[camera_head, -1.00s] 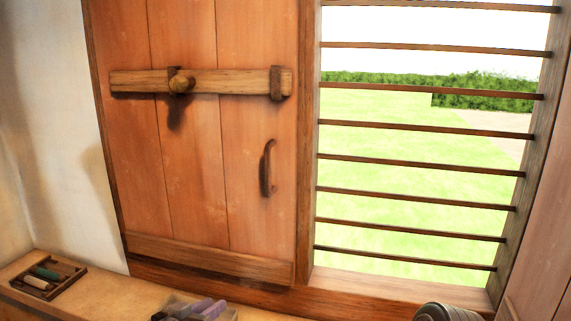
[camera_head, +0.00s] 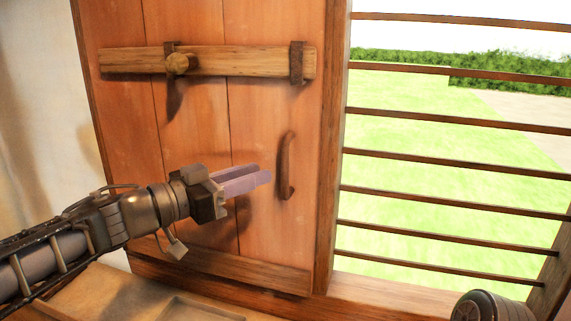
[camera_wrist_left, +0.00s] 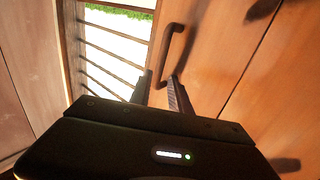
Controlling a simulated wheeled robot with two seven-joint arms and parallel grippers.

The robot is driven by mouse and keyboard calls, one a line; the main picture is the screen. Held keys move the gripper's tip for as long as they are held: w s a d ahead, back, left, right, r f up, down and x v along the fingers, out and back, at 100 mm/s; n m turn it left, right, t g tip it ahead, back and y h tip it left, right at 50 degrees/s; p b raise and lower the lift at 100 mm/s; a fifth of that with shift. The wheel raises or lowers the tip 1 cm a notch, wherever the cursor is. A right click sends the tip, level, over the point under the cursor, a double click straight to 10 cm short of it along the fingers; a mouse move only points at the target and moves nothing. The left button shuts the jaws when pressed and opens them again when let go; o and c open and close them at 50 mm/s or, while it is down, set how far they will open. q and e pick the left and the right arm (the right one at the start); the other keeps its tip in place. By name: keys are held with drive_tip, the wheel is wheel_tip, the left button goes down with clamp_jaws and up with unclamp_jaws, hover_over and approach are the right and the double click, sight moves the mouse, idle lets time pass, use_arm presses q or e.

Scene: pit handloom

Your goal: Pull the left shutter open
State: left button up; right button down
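The left shutter (camera_head: 190,120) is a panel of reddish-brown planks, lying flat across the left part of the window. Its dark curved handle (camera_head: 284,165) is upright near its right edge. A wooden bar (camera_head: 230,62) with a round knob crosses its upper part. My left gripper (camera_head: 265,174) points right, with its fingertips just left of the handle. In the left wrist view, the fingers of this gripper (camera_wrist_left: 160,78) are apart and the handle (camera_wrist_left: 176,40) runs down toward the gap between them. I cannot tell whether they touch it. My right gripper is out of view.
Horizontal bars (camera_head: 450,162) cross the window opening to the right, with grass beyond. A wooden ledge (camera_head: 90,295) runs below the shutter. A pale wall (camera_head: 35,110) stands at the left. A dark round part, perhaps mine, shows at the bottom right.

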sight(282, 166)
use_arm(q)
drive_tip(key=shift+x, duration=3.9)
clamp_jaws()
